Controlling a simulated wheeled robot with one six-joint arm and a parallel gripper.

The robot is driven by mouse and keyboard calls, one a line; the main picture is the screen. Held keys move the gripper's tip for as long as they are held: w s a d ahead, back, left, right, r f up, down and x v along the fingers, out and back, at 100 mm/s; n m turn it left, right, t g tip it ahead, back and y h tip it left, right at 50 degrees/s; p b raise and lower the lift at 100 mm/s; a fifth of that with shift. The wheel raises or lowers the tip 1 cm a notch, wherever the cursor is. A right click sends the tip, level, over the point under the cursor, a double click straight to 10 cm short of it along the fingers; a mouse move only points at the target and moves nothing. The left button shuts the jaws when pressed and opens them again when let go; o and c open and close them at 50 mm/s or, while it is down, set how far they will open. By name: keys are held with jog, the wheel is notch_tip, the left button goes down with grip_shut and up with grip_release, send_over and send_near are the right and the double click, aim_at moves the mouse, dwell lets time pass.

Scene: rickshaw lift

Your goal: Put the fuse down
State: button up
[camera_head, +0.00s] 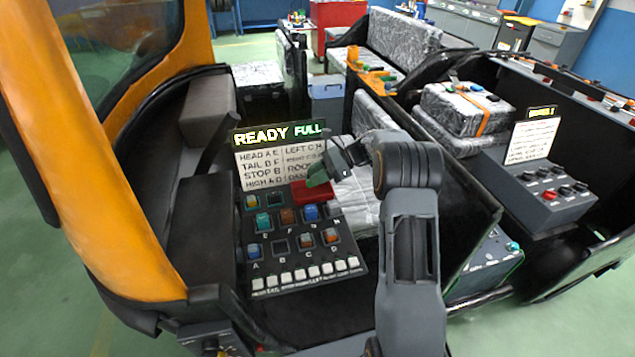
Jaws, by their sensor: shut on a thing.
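My gripper (322,172) is shut on a small green fuse (317,179). It holds the fuse above the upper right part of the fuse panel (318,284). Below the fuse is a red block or tray (311,195), partly covered by it; I cannot tell whether they touch. The panel carries several blue, orange and teal fuses in lettered rows. The slot above the letter B (281,247) looks dark and empty. A row of white switches (305,275) runs along the panel's front.
A sign (277,155) reading "READY FULL" stands behind the panel. The orange cab frame (120,240) is at the left. A second panel (545,195) with red and black knobs is at the right. Plastic-wrapped seats (465,106) stand behind.

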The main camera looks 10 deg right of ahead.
aim_at(317, 192)
jog(key=shift+w+d+f, duration=0.25)
jog(key=shift+w+f, duration=0.25)
jog(key=shift+f, duration=1.65)
jog(key=shift+f, duration=0.15)
jog(key=o, duration=0.6)
